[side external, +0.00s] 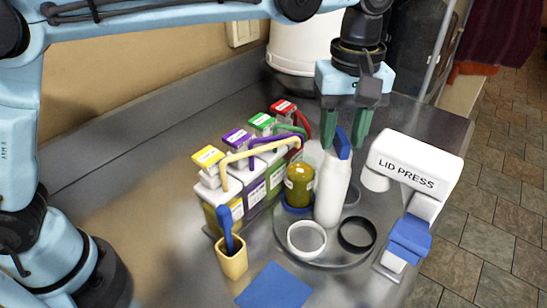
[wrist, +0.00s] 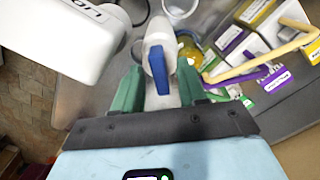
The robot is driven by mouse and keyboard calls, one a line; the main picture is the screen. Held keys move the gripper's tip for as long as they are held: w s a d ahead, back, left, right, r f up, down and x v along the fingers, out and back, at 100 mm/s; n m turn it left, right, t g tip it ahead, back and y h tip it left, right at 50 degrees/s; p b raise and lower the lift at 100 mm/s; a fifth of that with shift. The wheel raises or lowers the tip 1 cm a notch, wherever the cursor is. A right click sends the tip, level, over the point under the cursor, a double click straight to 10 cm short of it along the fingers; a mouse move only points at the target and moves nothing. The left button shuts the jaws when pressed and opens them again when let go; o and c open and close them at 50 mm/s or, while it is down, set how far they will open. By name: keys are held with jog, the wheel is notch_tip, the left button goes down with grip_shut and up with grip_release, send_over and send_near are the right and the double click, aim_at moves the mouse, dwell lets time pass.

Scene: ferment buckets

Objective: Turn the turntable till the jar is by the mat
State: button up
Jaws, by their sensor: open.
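The turntable (side external: 325,259) is a round grey metal disc. On it stand a jar (side external: 299,186) with olive-green contents, a tall white bottle (side external: 331,190) with a blue top, a white ring (side external: 306,239) and a black ring (side external: 357,234). The jar is at the back left of the disc, away from the blue mat (side external: 275,288), which lies in front. My gripper (side external: 346,143) has green fingers, open, around the bottle's blue top. In the wrist view the blue top (wrist: 161,72) shows between the fingers; contact cannot be told. The jar (wrist: 188,50) is partly hidden there.
A white lid press (side external: 415,165) with a blue handle stands right of the turntable. Several dispensers with coloured tops (side external: 208,156) stand left, their curved spouts reaching toward the jar. A yellow cup (side external: 232,262) holds a blue tool. A white bucket (side external: 300,45) stands behind.

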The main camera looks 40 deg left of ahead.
grip_shut()
jog(key=shift+n, duration=0.4)
dwell(0.4)
jog(key=shift+n, duration=8.6)
